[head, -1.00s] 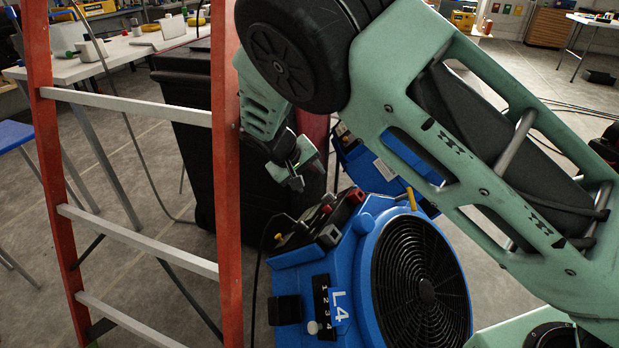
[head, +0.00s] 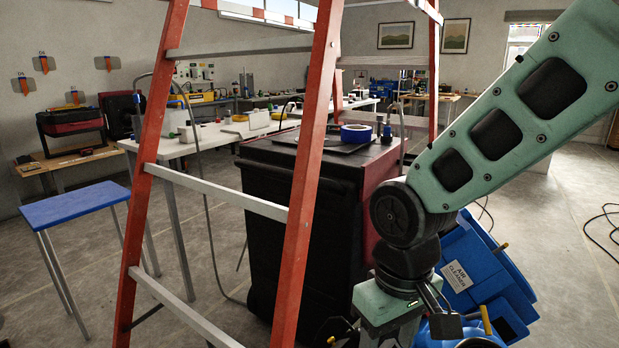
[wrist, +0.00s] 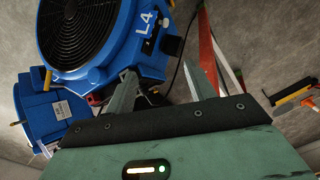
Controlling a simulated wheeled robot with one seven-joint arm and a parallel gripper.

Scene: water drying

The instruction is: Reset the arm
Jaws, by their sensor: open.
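My green arm comes in from the right side of the head view. It bends at a black round joint and points down, with its wrist end low in the picture and partly cut off by the lower edge. My gripper (wrist: 159,70) shows in the wrist view with its two grey fingers spread apart and nothing between them. Beyond the fingers is a blue fan unit (wrist: 118,62) marked L4, and I see no contact with it. The fingers cannot be made out clearly in the head view.
A red ladder (head: 312,160) stands left of my arm, with a black bin (head: 265,225) behind it. A blue air cleaner (head: 470,262) is just right of my wrist. A blue stool (head: 75,204) stands at the left. Open floor lies at the right.

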